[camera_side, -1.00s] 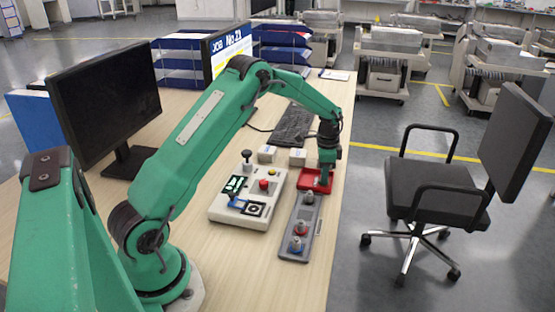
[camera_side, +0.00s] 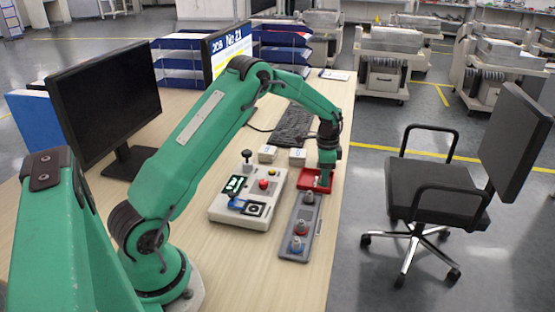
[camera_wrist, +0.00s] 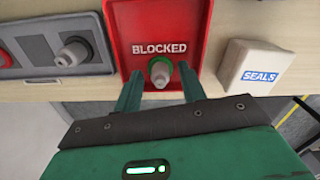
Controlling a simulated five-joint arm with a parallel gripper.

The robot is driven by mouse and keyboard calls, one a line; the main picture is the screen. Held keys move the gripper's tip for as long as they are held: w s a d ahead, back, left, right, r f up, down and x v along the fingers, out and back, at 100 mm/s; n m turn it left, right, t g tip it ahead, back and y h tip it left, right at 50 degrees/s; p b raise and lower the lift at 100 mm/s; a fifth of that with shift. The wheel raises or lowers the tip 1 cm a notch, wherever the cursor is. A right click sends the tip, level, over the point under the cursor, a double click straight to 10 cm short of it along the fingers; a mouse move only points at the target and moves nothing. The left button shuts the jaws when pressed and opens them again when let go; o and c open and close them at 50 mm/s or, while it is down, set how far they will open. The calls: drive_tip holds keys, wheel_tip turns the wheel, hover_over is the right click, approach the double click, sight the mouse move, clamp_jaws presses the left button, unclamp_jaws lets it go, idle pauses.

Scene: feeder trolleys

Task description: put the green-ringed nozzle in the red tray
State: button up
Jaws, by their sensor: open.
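The red tray (camera_side: 327,181) sits on the desk at the far end of the grey nozzle rack (camera_side: 289,247). In the wrist view the red tray (camera_wrist: 202,20) carries the word BLOCKED. The green-ringed nozzle (camera_wrist: 160,71) stands inside the tray, in front of that word. My gripper (camera_wrist: 160,78) is open, with one finger on each side of the nozzle and gaps visible between. In the side view my gripper (camera_side: 326,172) is low at the tray and hides the nozzle.
Other nozzles stand in the rack, one red-ringed (camera_side: 301,228) and one blue-ringed (camera_side: 296,244). A white SEALS box (camera_wrist: 240,66) is beside the tray. A control box (camera_side: 232,210) stands left of the rack. The desk edge is close on the right.

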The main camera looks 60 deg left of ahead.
wheel_tip(320, 180, up, 12)
idle(0.6)
drive_tip(key=shift+r, duration=0.1)
idle(0.4)
drive_tip(key=s+d+r+n+t, duration=0.3)
drive_tip(key=s+d+r, duration=0.7)
drive_tip(key=s+r, duration=0.45)
drive_tip(key=s+d+f+n+t, duration=0.1)
drive_tip(key=s+d+n, duration=0.1)
drive_tip(key=s, duration=0.6)
drive_tip(key=s+d+f+n+t, duration=0.1)
drive_tip(key=s+d+f, duration=0.1)
drive_tip(key=s, duration=0.7)
drive_tip(key=shift+s+d+n+t, duration=0.3)
drive_tip(key=shift+d+n, duration=0.1)
drive_tip(key=shift+d, duration=0.35)
